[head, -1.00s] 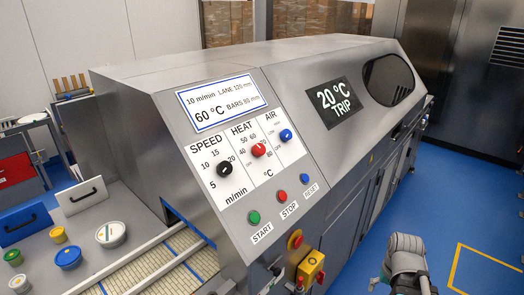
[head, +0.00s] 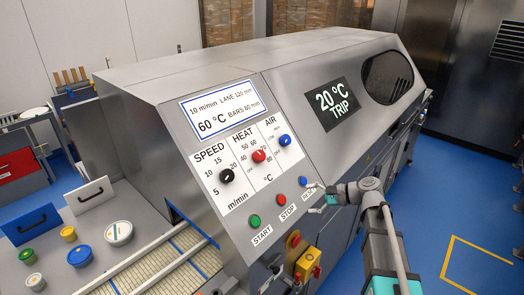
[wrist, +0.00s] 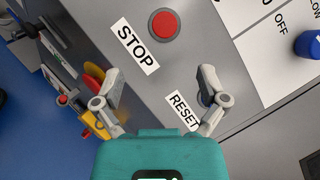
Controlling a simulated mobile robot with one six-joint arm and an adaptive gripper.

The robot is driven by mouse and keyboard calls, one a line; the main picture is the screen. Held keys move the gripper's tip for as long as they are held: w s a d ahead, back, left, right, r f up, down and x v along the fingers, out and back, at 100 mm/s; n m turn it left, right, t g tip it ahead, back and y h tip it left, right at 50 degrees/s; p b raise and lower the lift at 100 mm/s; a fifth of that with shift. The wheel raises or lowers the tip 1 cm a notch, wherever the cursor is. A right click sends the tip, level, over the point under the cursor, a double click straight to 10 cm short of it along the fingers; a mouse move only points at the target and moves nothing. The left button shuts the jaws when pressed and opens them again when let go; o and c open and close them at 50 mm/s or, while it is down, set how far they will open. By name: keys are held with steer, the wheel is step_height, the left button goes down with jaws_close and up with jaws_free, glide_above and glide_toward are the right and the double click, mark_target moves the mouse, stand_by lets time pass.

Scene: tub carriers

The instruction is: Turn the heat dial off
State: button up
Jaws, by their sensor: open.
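The red heat dial (head: 259,156) sits in the middle of the white panel on the machine's sloped front. Its numbers run around it, with OFF at its lower left; its white mark seems to face up, away from OFF. My gripper (head: 322,199) is open and empty, low and right of the dial, close by the blue reset button (head: 302,181). In the wrist view its spread fingers (wrist: 160,78) are over the STOP and RESET labels, and the right finger covers part of the RESET area. The heat dial is outside the wrist view.
The black speed dial (head: 227,176) and blue air dial (head: 285,141) flank the heat dial. Below are the green start button (head: 254,221), red stop button (head: 281,209) and a yellow emergency-stop box (head: 306,264). A display (head: 333,104) reads 20 °C TRIP. Blue floor is clear at right.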

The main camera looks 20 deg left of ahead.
mark_target(263, 157)
steer(key=w+a+r+m+y+p, duration=0.1)
steer(key=w+a+r+y, duration=0.1)
steer(key=r, duration=0.3)
steer(key=w+a+r+m+y+p, duration=0.1)
steer(key=w+a+r+m+y, duration=0.1)
steer(key=r, duration=0.3)
steer(key=shift+a+g+y, duration=0.3)
steer(key=shift+a+g, duration=0.1)
steer(key=shift+a, duration=0.15)
steer(key=a, duration=1.3)
steer(key=shift+s+a, duration=0.25)
